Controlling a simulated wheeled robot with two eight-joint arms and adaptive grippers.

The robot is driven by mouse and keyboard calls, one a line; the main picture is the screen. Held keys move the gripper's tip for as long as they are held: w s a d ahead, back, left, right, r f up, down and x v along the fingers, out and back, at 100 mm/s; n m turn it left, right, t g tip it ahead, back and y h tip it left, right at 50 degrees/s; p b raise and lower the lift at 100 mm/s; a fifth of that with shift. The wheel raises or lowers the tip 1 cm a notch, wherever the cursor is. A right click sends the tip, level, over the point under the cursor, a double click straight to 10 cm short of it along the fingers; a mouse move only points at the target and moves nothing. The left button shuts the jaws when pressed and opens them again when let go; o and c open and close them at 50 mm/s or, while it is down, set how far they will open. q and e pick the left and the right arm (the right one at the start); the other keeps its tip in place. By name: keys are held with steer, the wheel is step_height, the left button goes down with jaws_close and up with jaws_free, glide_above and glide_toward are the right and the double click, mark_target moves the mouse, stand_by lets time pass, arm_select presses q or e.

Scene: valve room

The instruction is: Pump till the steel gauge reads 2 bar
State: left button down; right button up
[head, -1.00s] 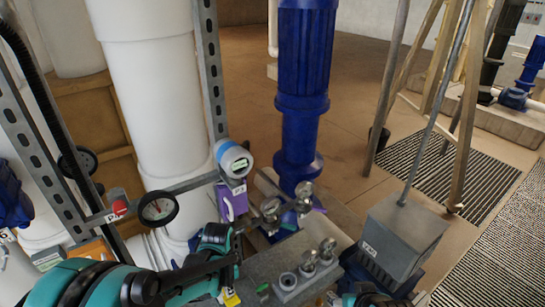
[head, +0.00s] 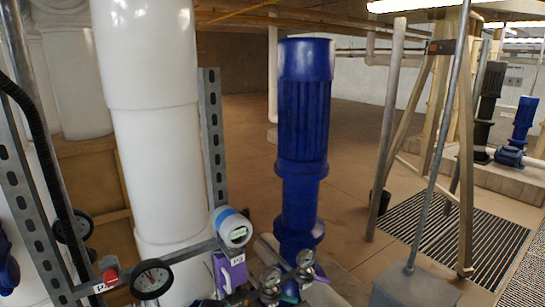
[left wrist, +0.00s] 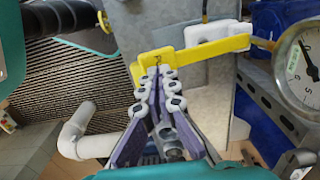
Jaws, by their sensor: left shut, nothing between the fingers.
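A steel-rimmed gauge (left wrist: 302,66) is cut off by the right edge of the left wrist view; its dark needle shows, but I cannot read its value. Two steel-rimmed round fittings, one here (head: 270,280) and one here (head: 305,262), are at the bottom of the head view, too small to read. A grey box (head: 415,286) with a long steel rod (head: 441,142) rising from it is at the right; I cannot tell if it is the pump. My left gripper (left wrist: 160,76) is shut and empty, its fingertips close by a yellow bar (left wrist: 205,53); contact is unclear. My right gripper is out of view.
A large blue pump motor (head: 303,120) and white pipe (head: 155,120) stand behind. Wooden legs (head: 466,180) and grating (head: 450,240) are at right.

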arm_select(q)
steer(key=shift+f, duration=0.1)
stand_by(0.4)
step_height(320, 180, down, 6)
steer(key=b, duration=0.5)
steer(key=shift+r, duration=0.25)
step_height(320, 180, up, 6)
steer(key=p, duration=0.4)
steer(key=shift+f, duration=0.25)
steer(key=shift+f, duration=0.15)
step_height(320, 180, down, 5)
steer(key=b, duration=0.5)
steer(key=shift+r+p, duration=2)
steer(key=shift+r, duration=0.65)
steer(key=shift+f, duration=0.15)
